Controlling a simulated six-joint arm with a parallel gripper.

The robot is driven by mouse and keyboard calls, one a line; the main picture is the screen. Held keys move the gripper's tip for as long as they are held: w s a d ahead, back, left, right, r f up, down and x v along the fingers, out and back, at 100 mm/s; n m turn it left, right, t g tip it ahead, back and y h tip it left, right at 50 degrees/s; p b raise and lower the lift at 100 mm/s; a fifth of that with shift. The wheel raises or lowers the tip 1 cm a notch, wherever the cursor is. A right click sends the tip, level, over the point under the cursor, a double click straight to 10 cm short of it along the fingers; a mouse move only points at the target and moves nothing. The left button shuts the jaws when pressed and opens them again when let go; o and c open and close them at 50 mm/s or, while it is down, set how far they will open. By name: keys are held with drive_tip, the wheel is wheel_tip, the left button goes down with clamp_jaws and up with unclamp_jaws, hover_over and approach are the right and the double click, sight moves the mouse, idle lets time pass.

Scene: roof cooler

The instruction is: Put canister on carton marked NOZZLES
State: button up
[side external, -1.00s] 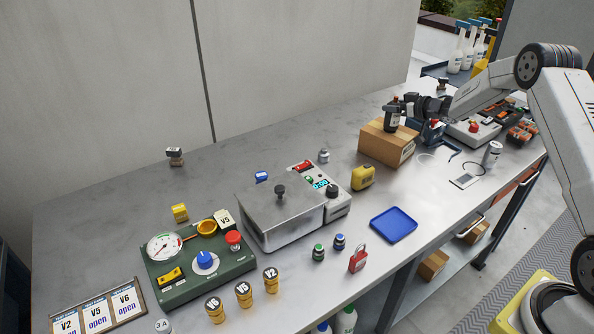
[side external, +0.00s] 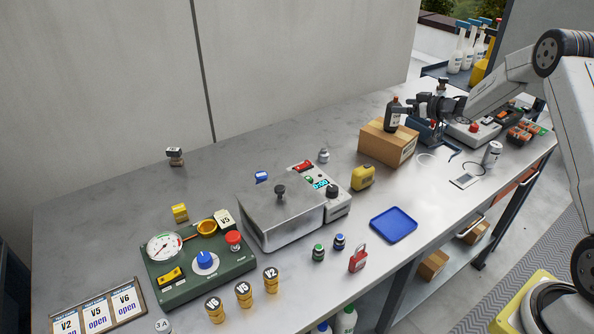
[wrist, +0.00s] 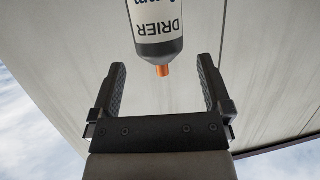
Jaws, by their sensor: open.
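The dark canister (side external: 393,116) stands upright on top of the brown carton (side external: 376,146) toward the back right of the bench. No marking on the carton can be read in the side view. My gripper (side external: 412,107) is just right of the canister, apart from it. In the wrist view the canister (wrist: 157,32) shows upside down, with a label reading DRIER and an orange tip. It lies beyond my open, empty fingers (wrist: 161,72).
A grey and red device (side external: 472,132) and a small white cylinder (side external: 492,153) stand right of the carton. A yellow case (side external: 363,177) and a blue tray (side external: 393,224) are in front.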

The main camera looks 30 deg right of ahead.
drive_tip(key=v, duration=0.8)
drive_tip(key=shift+a, duration=0.1)
idle(0.4)
drive_tip(key=s+a+m+g+h, duration=0.2)
drive_tip(key=s+a+g+h, duration=0.15)
drive_tip(key=a, duration=1.05)
drive_tip(key=s+a+f+g, duration=0.2)
drive_tip(key=s+a+g, duration=0.2)
drive_tip(key=s+a, duration=0.4)
drive_tip(key=s+a+f+g+y, duration=0.1)
drive_tip(key=s+a+g, duration=0.3)
drive_tip(key=s+a, duration=0.4)
drive_tip(key=s, duration=0.3)
drive_tip(key=shift+f, duration=0.4)
